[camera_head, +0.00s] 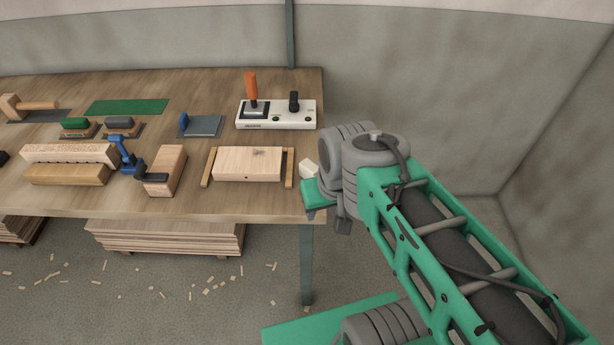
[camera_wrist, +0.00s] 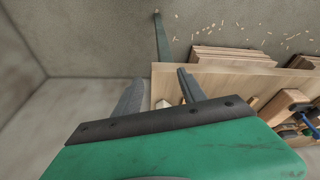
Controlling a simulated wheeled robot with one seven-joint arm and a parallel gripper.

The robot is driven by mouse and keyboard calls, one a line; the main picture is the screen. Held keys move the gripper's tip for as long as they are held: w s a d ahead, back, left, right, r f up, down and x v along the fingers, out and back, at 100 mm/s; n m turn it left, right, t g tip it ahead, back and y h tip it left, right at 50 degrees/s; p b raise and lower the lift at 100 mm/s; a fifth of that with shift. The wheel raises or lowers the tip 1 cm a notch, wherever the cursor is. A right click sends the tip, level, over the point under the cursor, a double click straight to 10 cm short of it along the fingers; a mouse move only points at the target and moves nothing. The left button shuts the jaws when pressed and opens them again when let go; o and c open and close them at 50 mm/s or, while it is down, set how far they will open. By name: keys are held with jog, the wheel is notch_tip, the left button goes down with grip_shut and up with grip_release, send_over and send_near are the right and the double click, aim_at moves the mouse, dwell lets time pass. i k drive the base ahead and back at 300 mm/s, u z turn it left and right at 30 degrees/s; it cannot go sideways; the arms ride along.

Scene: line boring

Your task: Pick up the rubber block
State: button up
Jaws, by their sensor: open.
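A small cream block (camera_head: 308,168) lies at the right edge of the bench, just beside my gripper; it may be the rubber block, but I cannot tell its material. Part of a pale piece (camera_wrist: 184,101), perhaps the same block, shows beside the right finger in the wrist view. My gripper (camera_head: 327,218) is at the bench's front right corner, partly hidden by my own wrist. In the wrist view my gripper (camera_wrist: 160,77) has its two grey fingers wide apart with nothing between the tips. One finger is beyond the bench edge, the other over the bench top.
On the wooden bench (camera_head: 270,200) a board between two strips (camera_head: 248,164) lies left of the cream block. A control box (camera_head: 276,114) with an orange handle stands behind. A wooden block (camera_head: 165,170) and blue clamp (camera_head: 128,155) are further left. The floor right of the bench is clear.

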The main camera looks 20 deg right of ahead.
aim_at(308, 169)
jog(key=k, duration=1.25)
jog(key=u, duration=0.65)
jog(key=i, duration=0.55)
jog(key=u, duration=0.7)
jog(key=i, duration=0.8)
jog(key=z, duration=0.75)
jog(key=i, duration=0.55)
jog(key=z, duration=0.6)
